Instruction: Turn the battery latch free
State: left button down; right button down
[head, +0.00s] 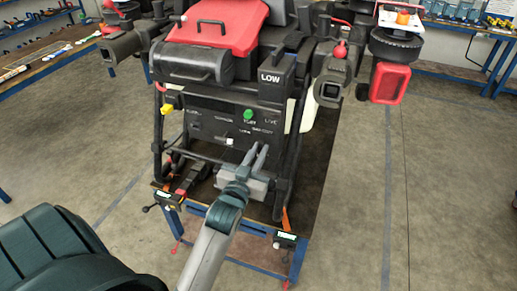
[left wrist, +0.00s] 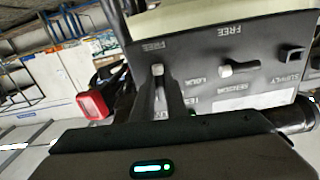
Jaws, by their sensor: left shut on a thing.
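The spray drone (head: 215,105) stands on a table, its dark front panel facing me. In the left wrist view the panel (left wrist: 205,48) appears upside down, with FREE and other labels around two pale latches. My left gripper (head: 258,154) reaches up to the panel's lower right part. In the left wrist view its dark fingers (left wrist: 168,98) are shut on the pale latch (left wrist: 157,69) on the left, which I take as the battery latch. Fingers hide most of it, so its turn is unclear. The second latch (left wrist: 226,69) is untouched and also shows in the head view (head: 229,141). My right gripper is not in view.
A green button (head: 248,115) sits on the panel above my gripper. A black block marked LOW (head: 271,78) is higher up. Black frame tubes flank the panel. A red lamp-like part (head: 390,83) hangs at the right. Open floor (head: 430,190) lies to the right.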

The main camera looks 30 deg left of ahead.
pick_arm(q)
jog(key=shift+n+p, duration=0.55)
jog(key=shift+n, duration=0.95)
jog(key=c, duration=1.8)
grip_release()
jog(key=shift+s, duration=0.1)
